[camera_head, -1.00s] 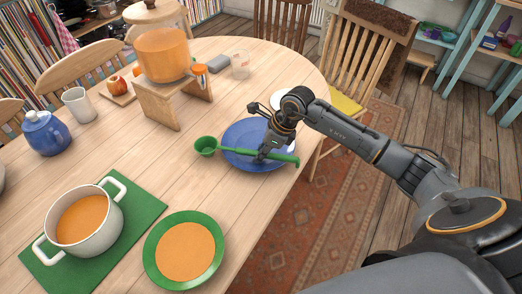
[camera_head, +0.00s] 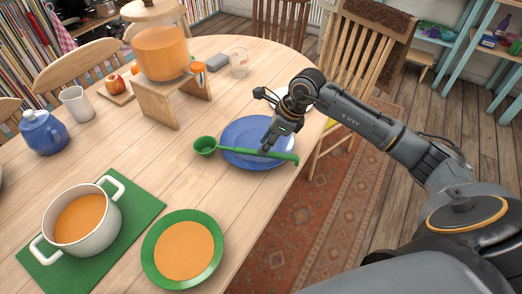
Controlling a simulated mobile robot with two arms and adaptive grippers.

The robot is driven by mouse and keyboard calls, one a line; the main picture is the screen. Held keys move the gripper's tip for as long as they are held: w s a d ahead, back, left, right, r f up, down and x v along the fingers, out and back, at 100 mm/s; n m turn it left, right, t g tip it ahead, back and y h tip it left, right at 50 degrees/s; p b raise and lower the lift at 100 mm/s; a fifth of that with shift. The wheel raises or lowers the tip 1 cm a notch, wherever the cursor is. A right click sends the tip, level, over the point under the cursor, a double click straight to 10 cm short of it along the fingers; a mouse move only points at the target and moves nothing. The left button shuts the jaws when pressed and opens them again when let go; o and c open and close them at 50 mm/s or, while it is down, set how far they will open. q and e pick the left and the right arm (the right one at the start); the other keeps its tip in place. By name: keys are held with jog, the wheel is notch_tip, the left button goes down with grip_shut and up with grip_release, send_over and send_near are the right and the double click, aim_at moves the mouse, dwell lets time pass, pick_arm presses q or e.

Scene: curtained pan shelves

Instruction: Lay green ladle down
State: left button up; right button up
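The green ladle (camera_head: 228,151) lies across the blue plate (camera_head: 244,131) near the table's right edge. Its bowl is at the left, over the plate's rim or just beyond it, and its handle end reaches past the plate's right rim. My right gripper (camera_head: 268,146) comes in from the right and is just above the middle of the handle. It appears to be off the handle, with its fingers pointing down; the small gap is hard to judge. My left gripper is not in view.
A white pot (camera_head: 82,222) of orange soup stands on a green mat (camera_head: 143,207). A green-rimmed plate (camera_head: 215,262) of soup is at the front. A soup dispenser (camera_head: 162,52) stands on a wooden stand (camera_head: 150,104) behind. Bare table lies left of the ladle.

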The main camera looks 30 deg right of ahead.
jog(key=v, duration=0.7)
jog(key=shift+r+b, duration=0.25)
jog(key=shift+b, duration=0.15)
jog(key=shift+s, duration=0.1)
